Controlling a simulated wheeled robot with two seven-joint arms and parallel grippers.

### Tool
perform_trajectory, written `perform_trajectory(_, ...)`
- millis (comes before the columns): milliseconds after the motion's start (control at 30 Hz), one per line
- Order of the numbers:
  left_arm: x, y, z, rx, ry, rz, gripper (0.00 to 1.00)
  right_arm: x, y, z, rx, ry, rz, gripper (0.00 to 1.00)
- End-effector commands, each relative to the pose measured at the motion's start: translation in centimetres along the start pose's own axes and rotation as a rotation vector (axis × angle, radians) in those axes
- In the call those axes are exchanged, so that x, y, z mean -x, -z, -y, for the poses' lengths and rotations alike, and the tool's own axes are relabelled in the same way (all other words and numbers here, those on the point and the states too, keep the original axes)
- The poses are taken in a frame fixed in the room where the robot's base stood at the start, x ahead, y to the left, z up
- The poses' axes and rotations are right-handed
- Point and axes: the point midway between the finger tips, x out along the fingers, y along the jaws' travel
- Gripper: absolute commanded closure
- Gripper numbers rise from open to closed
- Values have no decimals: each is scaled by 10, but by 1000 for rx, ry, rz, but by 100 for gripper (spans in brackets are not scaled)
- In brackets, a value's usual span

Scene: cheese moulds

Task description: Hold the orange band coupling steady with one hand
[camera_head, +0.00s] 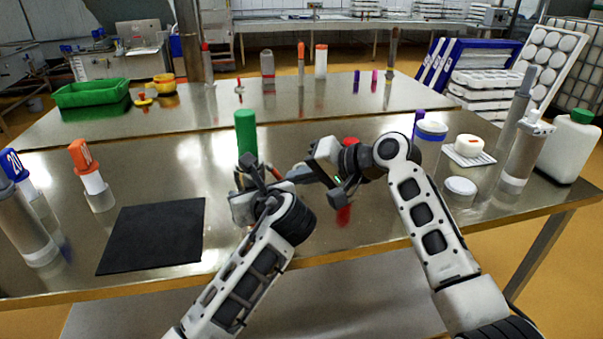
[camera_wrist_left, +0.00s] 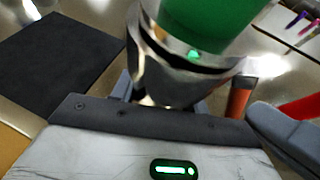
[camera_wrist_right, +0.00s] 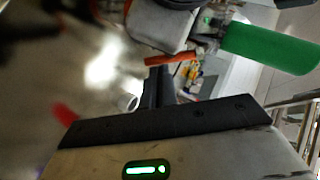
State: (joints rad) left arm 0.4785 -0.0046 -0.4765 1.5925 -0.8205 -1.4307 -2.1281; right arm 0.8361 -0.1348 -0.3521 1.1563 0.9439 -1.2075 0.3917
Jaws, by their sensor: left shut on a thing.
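A steel cylinder with a dark band and a green top (camera_head: 246,135) stands between the fingers of my left gripper (camera_head: 248,172). The left wrist view shows its green part (camera_wrist_left: 210,22) and steel body up close. An orange piece (camera_wrist_left: 240,97) shows just right of it, partly hidden; it also shows as a bar in the right wrist view (camera_wrist_right: 172,58). I cannot tell whether it belongs to the held piece. My right gripper (camera_wrist_right: 158,82) has its fingers close together, empty, beside the left one. No orange band is clear on the held piece.
A black mat (camera_head: 152,237) lies at front left, with orange-topped (camera_head: 80,153) and blue-topped (camera_head: 14,164) steel pieces near it. A red-topped piece (camera_head: 349,141) is behind my right wrist. White tubs and a bottle (camera_head: 570,147) stand at right.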

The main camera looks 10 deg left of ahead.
Motion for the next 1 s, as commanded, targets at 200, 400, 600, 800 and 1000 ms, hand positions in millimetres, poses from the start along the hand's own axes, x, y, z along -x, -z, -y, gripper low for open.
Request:
perform_trajectory(200,0,0,0,0,2,0,92,-1,-1,-1,0,-2,2,100)
perform_trajectory(400,0,0,0,0,2,0,92,-1,-1,-1,0,-3,2,100)
perform_trajectory(600,0,0,0,0,2,-1,92,0,0,0,1,-3,2,100)
perform_trajectory(800,0,0,0,0,1,-1,92,4,3,7,2,-2,0,100)
perform_trajectory(1000,0,0,0,0,1,-1,92,7,5,12,1,-2,1,100)
